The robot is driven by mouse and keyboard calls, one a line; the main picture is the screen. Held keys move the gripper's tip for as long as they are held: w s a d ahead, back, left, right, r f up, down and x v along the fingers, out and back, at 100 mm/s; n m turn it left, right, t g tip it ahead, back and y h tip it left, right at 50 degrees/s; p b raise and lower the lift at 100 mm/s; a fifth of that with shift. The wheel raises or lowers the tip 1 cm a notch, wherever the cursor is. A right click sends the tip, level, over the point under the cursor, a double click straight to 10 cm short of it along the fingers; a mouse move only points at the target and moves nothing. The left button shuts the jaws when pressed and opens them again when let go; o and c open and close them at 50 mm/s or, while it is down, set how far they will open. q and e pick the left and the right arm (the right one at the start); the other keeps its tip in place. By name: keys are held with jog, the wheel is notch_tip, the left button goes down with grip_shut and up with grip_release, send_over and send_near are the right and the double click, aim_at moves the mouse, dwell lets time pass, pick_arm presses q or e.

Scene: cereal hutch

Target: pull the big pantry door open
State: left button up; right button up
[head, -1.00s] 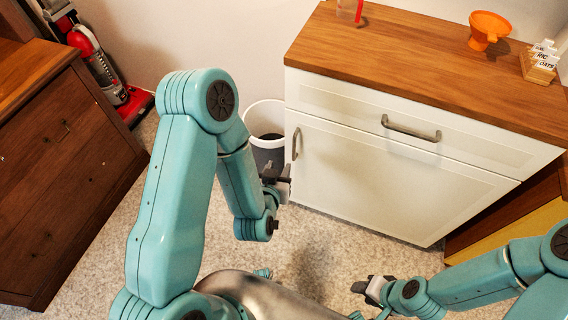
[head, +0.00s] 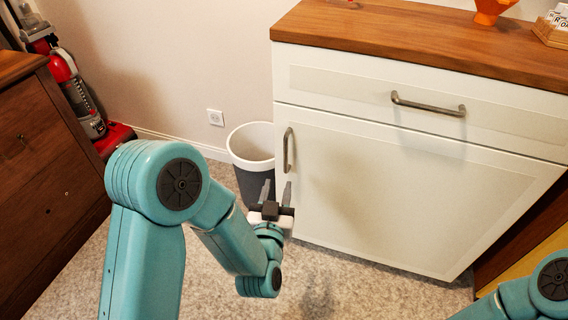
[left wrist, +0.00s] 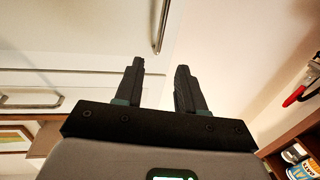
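The big white pantry door (head: 370,200) is closed, below a drawer front. Its upright grey bar handle (head: 288,151) is near the door's left edge. My left gripper (head: 276,188) is open and empty, just below the handle in the head view, with its fingers pointing up. In the left wrist view the two fingers (left wrist: 160,72) stand apart, and the handle (left wrist: 160,25) shows beyond their tips, not between them. My right gripper is out of view; only part of my right arm shows at the bottom right.
A white-rimmed grey bin (head: 251,143) stands by the wall just left of the cabinet. The drawer handle (head: 428,105) is above the door. A red vacuum cleaner (head: 75,85) and a brown dresser (head: 40,175) are at the left. Speckled floor (head: 335,275) in front is clear.

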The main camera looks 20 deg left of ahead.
aim_at(286, 149)
pick_arm(q)
jog(key=w, duration=0.4)
jog(key=w+a+b, duration=0.1)
jog(key=w, duration=0.3)
jog(key=w+a, duration=0.1)
jog(key=w, duration=0.3)
jog(key=shift+w+b, duration=0.3)
jog(key=shift+b, duration=0.1)
grip_shut()
